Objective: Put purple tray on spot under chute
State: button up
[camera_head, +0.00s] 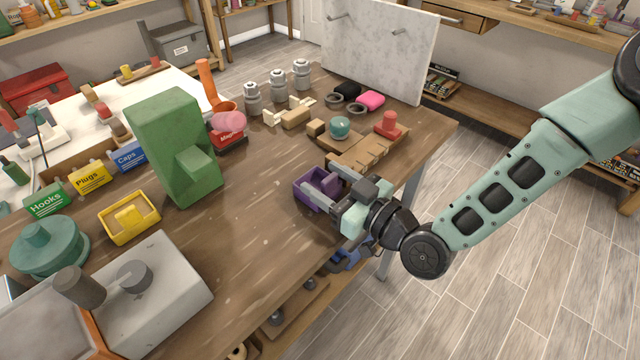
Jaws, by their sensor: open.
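The purple tray (308,197) sits near the right edge of the wooden table, in the middle of the head view. My gripper (334,187) reaches in from the right with its fingers open at the tray. It hides part of the tray's right side. I cannot tell whether the fingers touch it. A tall green block (165,130) with a jutting lower piece (198,163) stands left of the tray. An orange tube (207,82) stands behind this block. I cannot tell for certain which is the chute, and no marked spot is clearly visible.
A yellow tray (129,232) and labelled bins stand at left. A red tray (231,138) is behind the green block. Grey canisters (278,84) and a wooden board (372,150) with small parts lie farther back. The tabletop between the green block and purple tray is clear.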

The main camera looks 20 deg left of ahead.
jog(key=shift+c, duration=0.4)
grip_shut()
